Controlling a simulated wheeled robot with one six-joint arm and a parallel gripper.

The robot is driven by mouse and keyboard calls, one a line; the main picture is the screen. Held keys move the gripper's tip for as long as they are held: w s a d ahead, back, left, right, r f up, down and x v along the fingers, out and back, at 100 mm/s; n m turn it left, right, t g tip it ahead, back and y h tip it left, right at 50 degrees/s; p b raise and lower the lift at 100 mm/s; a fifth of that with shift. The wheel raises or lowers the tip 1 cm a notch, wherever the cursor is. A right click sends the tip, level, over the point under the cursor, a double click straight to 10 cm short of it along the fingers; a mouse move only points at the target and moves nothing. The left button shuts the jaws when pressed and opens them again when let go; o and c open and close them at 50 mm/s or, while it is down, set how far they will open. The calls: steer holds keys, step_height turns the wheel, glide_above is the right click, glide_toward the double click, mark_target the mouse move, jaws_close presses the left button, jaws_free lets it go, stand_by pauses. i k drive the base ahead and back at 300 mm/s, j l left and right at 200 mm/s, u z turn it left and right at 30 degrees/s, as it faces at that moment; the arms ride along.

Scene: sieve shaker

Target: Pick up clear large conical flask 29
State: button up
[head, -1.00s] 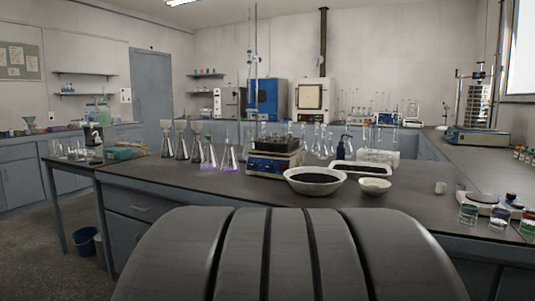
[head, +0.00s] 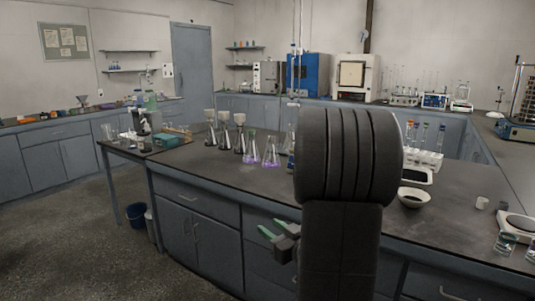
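Several conical flasks stand in a row on the long dark-topped bench (head: 185,168). Some hold funnels (head: 225,118). A flask with purple liquid (head: 270,157) stands at the right of the row, with another (head: 250,153) beside it. I cannot read any labels, so I cannot tell which is flask 29. My own arm covers the middle of the bench and the glassware behind it. My gripper (head: 275,233), with green fingers, is in front of the bench's cabinets, below the bench top. Its fingers look apart with nothing between them, away from the flasks.
A side table (head: 128,148) with glassware and a teal box (head: 167,140) adjoins the bench at left. A blue bin (head: 136,214) stands on the floor. A white bowl (head: 414,196) and a tube rack (head: 425,158) are right of my arm. The floor at left is clear.

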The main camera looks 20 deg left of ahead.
mark_target(252, 155)
steer(key=i+j+z, duration=0.2)
steer(key=z, duration=0.15)
steer(key=i+j+z, duration=0.15)
steer(key=j+z, duration=0.6)
steer(key=i+j+z, duration=0.1)
steer(key=j, duration=1.2)
steer(key=i+j+z, duration=0.15)
steer(key=j, duration=1.2)
steer(key=i+j+z, duration=0.1)
steer(key=j, duration=1.25)
steer(key=i, duration=0.05)
